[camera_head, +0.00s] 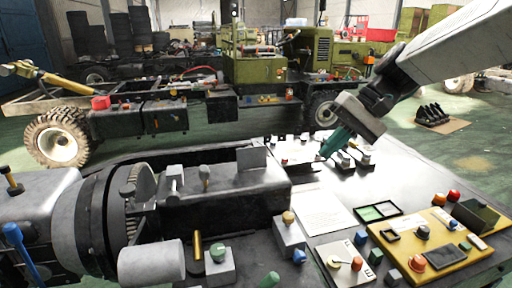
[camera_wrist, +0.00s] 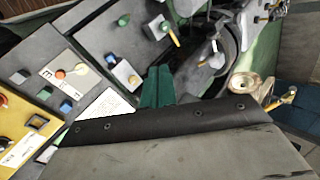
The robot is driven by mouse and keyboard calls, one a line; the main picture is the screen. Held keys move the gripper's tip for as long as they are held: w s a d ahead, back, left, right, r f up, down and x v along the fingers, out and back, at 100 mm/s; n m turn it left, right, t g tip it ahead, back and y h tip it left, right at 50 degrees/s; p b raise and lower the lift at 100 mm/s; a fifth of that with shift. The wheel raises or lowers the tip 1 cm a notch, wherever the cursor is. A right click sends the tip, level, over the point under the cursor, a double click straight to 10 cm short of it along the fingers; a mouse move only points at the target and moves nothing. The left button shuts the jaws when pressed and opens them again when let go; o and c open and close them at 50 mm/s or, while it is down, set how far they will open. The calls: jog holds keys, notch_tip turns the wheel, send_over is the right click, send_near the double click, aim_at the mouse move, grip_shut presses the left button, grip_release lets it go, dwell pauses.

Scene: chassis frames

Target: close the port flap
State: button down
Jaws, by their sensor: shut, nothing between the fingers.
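My gripper (camera_head: 334,144) has teal fingers and points down and left above the far middle of the workbench (camera_head: 330,185). Its fingers also show in the wrist view (camera_wrist: 157,88), shut together and empty. A dark olive hinged-looking plate (camera_head: 475,215) stands tilted up at the right end of the yellow panel (camera_head: 425,245). A grey upright plate (camera_head: 251,158) stands on the dark box left of my gripper. I cannot tell for sure which of these is the port flap. My gripper is apart from both. The yellow panel's edge shows in the wrist view (camera_wrist: 14,125).
Knobs and buttons on small blocks crowd the bench front, including a grey block (camera_head: 289,235). A large drum-like machine part (camera_head: 105,220) fills the left. A white sheet (camera_head: 320,210) lies mid-bench. Small levers (camera_head: 358,155) stand close to my gripper. A vehicle chassis (camera_head: 180,115) stands behind.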

jog(key=w+a+f+y, duration=0.2)
jog(key=w, duration=0.7)
jog(key=w+a+f+y, duration=0.3)
jog(key=w, duration=0.5)
jog(key=m+t+y, duration=0.2)
jog(key=y, duration=0.3)
send_near(251, 157)
jog(key=w+d+r, duration=0.2)
jog(key=w, duration=0.4)
jog(key=shift+a+f, duration=0.3)
jog(key=shift+a, duration=0.2)
jog(key=a, duration=0.9)
jog(key=shift+w+a+f, duration=0.15)
jog(key=shift+w+f, duration=0.05)
jog(key=shift+f, duration=0.05)
jog(key=shift+a, duration=0.1)
